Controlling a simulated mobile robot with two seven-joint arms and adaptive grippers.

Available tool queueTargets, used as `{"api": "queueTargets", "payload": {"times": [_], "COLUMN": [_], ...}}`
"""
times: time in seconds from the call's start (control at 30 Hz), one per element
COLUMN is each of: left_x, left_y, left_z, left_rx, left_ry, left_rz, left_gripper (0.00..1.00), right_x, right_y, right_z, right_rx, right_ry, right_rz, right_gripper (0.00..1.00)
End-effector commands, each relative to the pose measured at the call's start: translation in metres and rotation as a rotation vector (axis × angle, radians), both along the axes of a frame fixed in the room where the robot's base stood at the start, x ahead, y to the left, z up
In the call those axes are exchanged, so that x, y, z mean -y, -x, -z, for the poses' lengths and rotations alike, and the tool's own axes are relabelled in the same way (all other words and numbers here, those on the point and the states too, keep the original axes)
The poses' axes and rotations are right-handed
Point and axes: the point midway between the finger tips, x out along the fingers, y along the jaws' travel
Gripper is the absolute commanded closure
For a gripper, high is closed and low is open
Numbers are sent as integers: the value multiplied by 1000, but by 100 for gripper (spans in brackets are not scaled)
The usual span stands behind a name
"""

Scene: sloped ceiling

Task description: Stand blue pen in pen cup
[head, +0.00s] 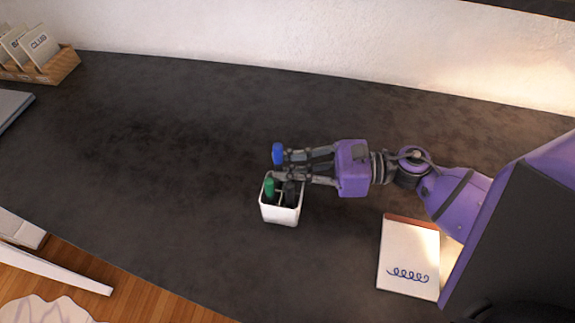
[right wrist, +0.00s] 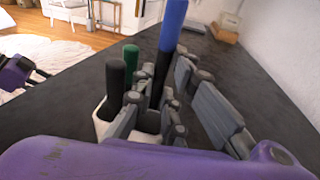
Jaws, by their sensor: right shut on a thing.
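The blue pen (head: 278,153) has a blue top and a dark barrel. My right gripper (head: 287,164) is shut on it and holds it nearly upright at the pen cup. The white pen cup (head: 281,214) stands on the dark desk with a green pen (head: 269,187) and a black pen (head: 291,190) in it. In the right wrist view the blue pen (right wrist: 173,28) rises above both others. Its lower end is hidden by my fingers, so I cannot tell whether it is inside the cup. A purple and dark part, apparently my left gripper (right wrist: 36,74), shows at the left edge there.
A notepad (head: 408,262) with a blue scribble lies right of the cup, below my right arm. A wooden box of cards (head: 45,70) and a grey flat object (head: 12,107) are at the far left. The desk left of the cup is clear.

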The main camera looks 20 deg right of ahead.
Motion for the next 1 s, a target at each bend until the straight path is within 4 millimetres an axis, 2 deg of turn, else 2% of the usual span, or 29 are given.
{"api": "queueTargets", "payload": {"times": [0.03, 0.07, 0.1, 0.53, 0.7, 0.8, 1.0], "left_x": [0, 0, 0, -1, -1, -2, -2], "left_y": [-1, -1, -2, -3, -10, 5, 18], "left_z": [-1, -1, -1, -2, -18, -1, 17], "left_rx": [2, 2, 3, 6, 26, -4, -39], "left_ry": [0, 0, 0, -1, 2, 0, -4], "left_rz": [0, 0, 0, 0, -5, -6, -2], "left_gripper": [64, 64, 64, 64, 64, 64, 64], "right_x": [0, 0, 0, 0, 0, 21, 63], "right_y": [0, 0, 0, 0, -1, 10, 30], "right_z": [-1, -1, -1, -3, -21, -11, -15], "right_rx": [1, 2, 2, 2, 9, -6, -7], "right_ry": [0, 0, 0, 0, 1, 3, 2], "right_rz": [0, 0, 0, 0, 0, 2, 4], "right_gripper": [100, 84, 80, 80, 80, 80, 80]}}
